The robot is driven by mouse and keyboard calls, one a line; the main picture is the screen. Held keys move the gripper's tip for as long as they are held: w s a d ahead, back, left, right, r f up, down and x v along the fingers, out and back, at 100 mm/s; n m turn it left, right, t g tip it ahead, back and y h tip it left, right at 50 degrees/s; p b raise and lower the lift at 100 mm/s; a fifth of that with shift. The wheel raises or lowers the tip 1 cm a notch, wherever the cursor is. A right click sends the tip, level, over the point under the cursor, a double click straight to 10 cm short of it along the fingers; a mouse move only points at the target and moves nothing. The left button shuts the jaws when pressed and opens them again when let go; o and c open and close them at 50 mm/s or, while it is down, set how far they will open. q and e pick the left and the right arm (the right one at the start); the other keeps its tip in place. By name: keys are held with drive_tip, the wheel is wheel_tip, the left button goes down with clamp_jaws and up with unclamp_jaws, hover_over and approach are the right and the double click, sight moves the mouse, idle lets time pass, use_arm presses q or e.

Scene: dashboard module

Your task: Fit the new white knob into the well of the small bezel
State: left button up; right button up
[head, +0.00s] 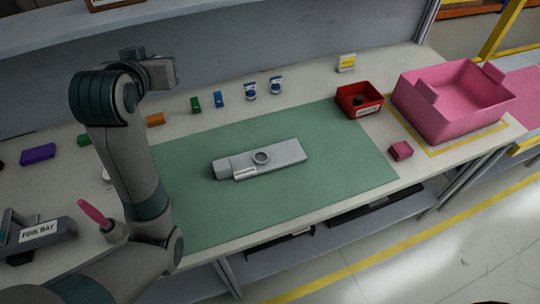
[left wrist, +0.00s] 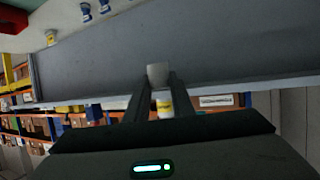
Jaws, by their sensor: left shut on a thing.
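A grey dashboard module (head: 285,156) lies flat on the green mat, with a small label on its front edge. A round dark-rimmed bezel (head: 261,157) with an open well sits on its top. My left gripper (head: 168,68) is raised at the back left, well away from the module. In the left wrist view it (left wrist: 158,84) is shut on a small whitish knob (left wrist: 158,74) at the fingertips. The knob cannot be made out in the head view. My right gripper is in neither view.
A red bin (head: 345,92) with a dark item inside and a large pink crate (head: 435,123) stand on the right. Several small coloured blocks and two blue-white containers (head: 275,86) line the back. The green mat (head: 340,190) is clear around the module.

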use_arm(q)
drive_tip(key=shift+a, duration=0.1)
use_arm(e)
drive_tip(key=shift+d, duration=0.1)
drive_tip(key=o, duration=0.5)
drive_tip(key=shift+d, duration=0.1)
use_arm(q)
drive_tip(key=shift+d, duration=0.25)
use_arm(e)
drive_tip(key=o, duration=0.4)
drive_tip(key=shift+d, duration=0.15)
use_arm(q)
drive_tip(key=s+d+f+m+h, duration=0.2)
drive_tip(key=d+f, duration=0.4)
drive_tip(key=d, duration=0.3)
drive_tip(key=s+d+f+m+g+h+p, duration=0.1)
drive_tip(key=s+d+f, duration=0.3)
drive_tip(key=d, duration=0.6)
drive_tip(key=s+d+f+m+h+p, duration=0.1)
drive_tip(key=s+d+f+m+h, duration=0.1)
drive_tip(key=d+f, duration=0.5)
drive_tip(key=s+d+h, duration=0.1)
drive_tip(key=d, duration=0.2)
drive_tip(key=shift+s+d+f+m+g, duration=0.15)
drive_tip(key=shift+s+f+m+g, duration=0.15)
drive_tip(key=shift+s+f, duration=0.1)
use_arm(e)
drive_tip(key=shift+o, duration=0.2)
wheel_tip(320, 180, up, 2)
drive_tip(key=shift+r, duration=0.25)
